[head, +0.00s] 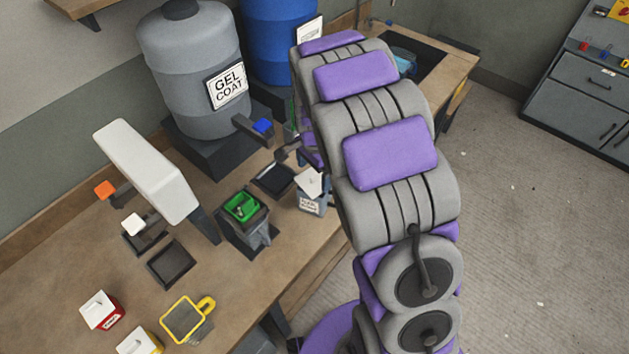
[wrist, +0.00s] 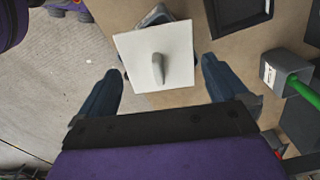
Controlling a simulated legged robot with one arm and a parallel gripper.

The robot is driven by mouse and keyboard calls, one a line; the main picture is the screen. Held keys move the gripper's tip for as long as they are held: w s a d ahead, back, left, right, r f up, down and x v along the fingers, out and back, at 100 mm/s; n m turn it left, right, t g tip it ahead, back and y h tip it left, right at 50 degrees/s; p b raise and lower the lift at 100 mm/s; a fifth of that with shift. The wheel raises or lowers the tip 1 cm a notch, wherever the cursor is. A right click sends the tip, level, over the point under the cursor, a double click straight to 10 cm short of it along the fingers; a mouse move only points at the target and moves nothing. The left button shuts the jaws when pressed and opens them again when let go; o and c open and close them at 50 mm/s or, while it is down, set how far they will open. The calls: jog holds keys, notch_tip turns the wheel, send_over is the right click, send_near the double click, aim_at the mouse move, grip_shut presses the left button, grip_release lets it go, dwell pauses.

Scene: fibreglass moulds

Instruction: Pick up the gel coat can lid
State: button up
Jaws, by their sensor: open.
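In the head view the lid (head: 309,183) sits slightly askew on a small grey can (head: 311,204) with a white label. The can (wrist: 154,17) shows only in part beyond the lid in the wrist view. My arm covers most of my gripper in the head view.
A grey holder (head: 247,232) with a green item stands left of the can. A black tray (head: 273,179) lies behind. The large grey gel coat drum (head: 190,75) and a blue drum (head: 278,35) stand at the back. The bench edge is close to the can.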

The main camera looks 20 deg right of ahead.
notch_tip(320, 180, down, 2)
jog(key=shift+f, duration=0.1)
jog(key=shift+c, duration=0.5)
jog(key=c, duration=0.7)
jog(key=shift+r, duration=0.25)
